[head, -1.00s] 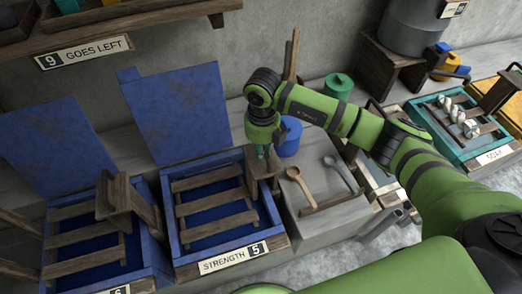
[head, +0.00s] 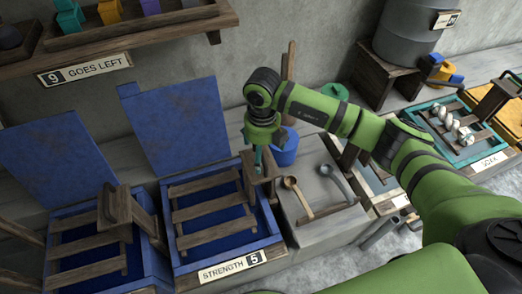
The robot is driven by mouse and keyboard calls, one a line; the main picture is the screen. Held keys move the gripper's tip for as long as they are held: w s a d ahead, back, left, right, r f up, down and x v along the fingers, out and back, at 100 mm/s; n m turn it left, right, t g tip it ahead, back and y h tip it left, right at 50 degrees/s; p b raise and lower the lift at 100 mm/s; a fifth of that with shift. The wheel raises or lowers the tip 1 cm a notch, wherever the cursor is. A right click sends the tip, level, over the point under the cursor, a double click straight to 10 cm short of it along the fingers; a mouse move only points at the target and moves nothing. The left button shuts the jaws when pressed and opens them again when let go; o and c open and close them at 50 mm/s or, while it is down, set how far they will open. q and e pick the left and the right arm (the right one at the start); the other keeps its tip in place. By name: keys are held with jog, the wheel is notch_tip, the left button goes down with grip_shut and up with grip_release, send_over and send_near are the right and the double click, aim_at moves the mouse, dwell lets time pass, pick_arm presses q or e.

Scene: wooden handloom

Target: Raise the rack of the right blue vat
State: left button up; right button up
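The right blue vat (head: 171,233) stands open, its blue lid (head: 181,125) tilted up behind it. A label reading STRENGTH 5 is on its front. Its wooden slatted rack (head: 213,208) lies across the top of the vat, above the dark blue inside. The rack's wooden handle (head: 261,169) rises at the right end. My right gripper (head: 259,160) points down at the top of this handle; its fingers are small and partly hidden, so I cannot tell whether they grip it. My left gripper is not in view.
Another blue vat (head: 53,226) with a rack and raised lid stands left. Two ladles (head: 300,193) lie right of the vat, near a blue pot (head: 285,147). A teal tray (head: 440,117) with white skeins sits far right. A shelf (head: 130,40) overhangs at upper left.

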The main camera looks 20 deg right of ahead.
jog(key=shift+a, duration=0.3)
jog(key=shift+s+r, duration=0.1)
jog(key=shift+r, duration=0.1)
notch_tip(320, 180, up, 7)
jog(key=p, duration=0.4)
jog(key=shift+f, duration=0.2)
jog(key=shift+f, duration=0.1)
